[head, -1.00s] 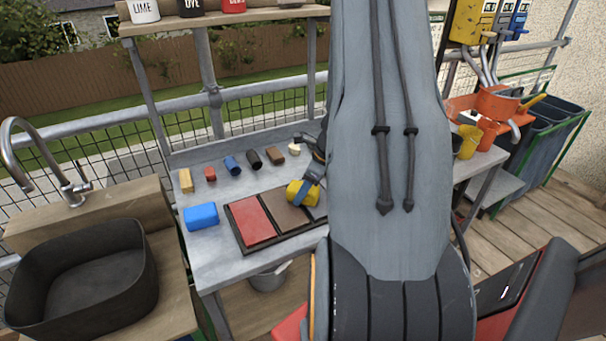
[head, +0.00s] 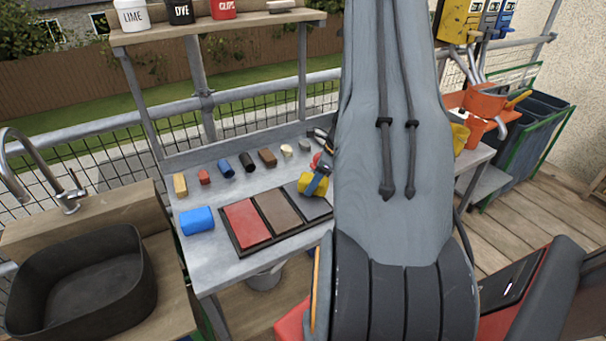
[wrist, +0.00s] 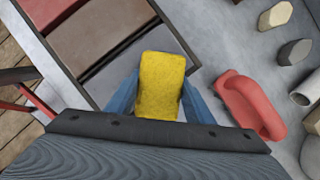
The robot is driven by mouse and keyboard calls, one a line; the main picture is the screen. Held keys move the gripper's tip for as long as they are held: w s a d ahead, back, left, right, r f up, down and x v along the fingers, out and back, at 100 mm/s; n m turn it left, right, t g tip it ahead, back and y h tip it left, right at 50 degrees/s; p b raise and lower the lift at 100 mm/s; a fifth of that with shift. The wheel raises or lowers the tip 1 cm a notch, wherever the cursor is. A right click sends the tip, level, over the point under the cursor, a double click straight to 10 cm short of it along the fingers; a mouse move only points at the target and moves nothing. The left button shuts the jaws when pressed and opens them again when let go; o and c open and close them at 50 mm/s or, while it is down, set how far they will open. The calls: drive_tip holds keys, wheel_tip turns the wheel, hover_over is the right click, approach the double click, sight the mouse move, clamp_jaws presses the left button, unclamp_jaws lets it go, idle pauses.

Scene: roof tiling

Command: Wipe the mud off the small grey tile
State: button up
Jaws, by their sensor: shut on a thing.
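My gripper (wrist: 157,95) is shut on a yellow sponge (wrist: 162,80), held between its blue fingers. In the head view the sponge (head: 311,185) is over the back part of the small grey tile (head: 318,207). The grey tile also shows in the wrist view (wrist: 120,78), partly hidden behind the sponge. I cannot tell whether the sponge touches it. No mud is clear on its visible part; the rest is hidden. The tile lies in a dark tray (head: 240,252), beside a brown tile (head: 277,210) and a red tile (head: 246,222).
A blue block (head: 197,221) lies left of the tray. Several small coloured pieces stand in a row behind it. A red handled tool (wrist: 252,103) lies close to the right of my gripper. A dark sink basin (head: 85,285) stands at the left.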

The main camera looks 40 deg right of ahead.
wheel_tip(320, 180, up, 3)
drive_tip(key=shift+a+r+p, duration=0.1)
drive_tip(key=shift+p, duration=0.5)
drive_tip(key=shift+r+p, duration=1.85)
drive_tip(key=shift+r, duration=0.45)
drive_tip(key=shift+a, duration=0.1)
